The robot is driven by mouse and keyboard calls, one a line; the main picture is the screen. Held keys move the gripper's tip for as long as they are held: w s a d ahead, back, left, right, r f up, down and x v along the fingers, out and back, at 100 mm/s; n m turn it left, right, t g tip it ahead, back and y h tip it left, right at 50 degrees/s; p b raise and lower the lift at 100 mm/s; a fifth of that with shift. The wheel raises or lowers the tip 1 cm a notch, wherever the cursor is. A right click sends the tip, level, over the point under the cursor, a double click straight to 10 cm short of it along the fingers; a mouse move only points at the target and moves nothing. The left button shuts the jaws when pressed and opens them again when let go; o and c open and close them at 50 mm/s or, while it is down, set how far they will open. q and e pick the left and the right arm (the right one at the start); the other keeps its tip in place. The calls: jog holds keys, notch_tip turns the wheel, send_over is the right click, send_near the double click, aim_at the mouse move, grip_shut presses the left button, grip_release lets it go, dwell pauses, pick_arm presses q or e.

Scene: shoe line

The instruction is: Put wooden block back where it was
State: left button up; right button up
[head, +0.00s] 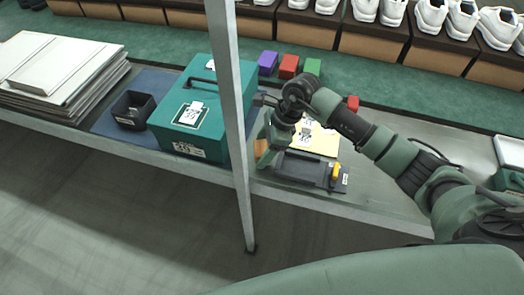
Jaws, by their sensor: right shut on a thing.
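My right gripper (264,154) reaches in from the right and points down, just right of the metal post. It is shut on the wooden block (260,145), an orange-brown piece that shows only in part at its fingers. Whether the block touches the shelf surface below cannot be told. My left gripper is not in view.
A metal post (233,120) stands in front of the shelf. Left of it are a teal box (190,135) and a black bin (133,108) on a blue mat (105,122). A dark tool with a yellow lever (310,171) lies right of the gripper. Purple (267,62), red (289,66) and green (312,66) blocks sit behind.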

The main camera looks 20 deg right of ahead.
jog(key=shift+f, duration=0.65)
jog(key=shift+f, duration=0.15)
jog(key=o, duration=1.2)
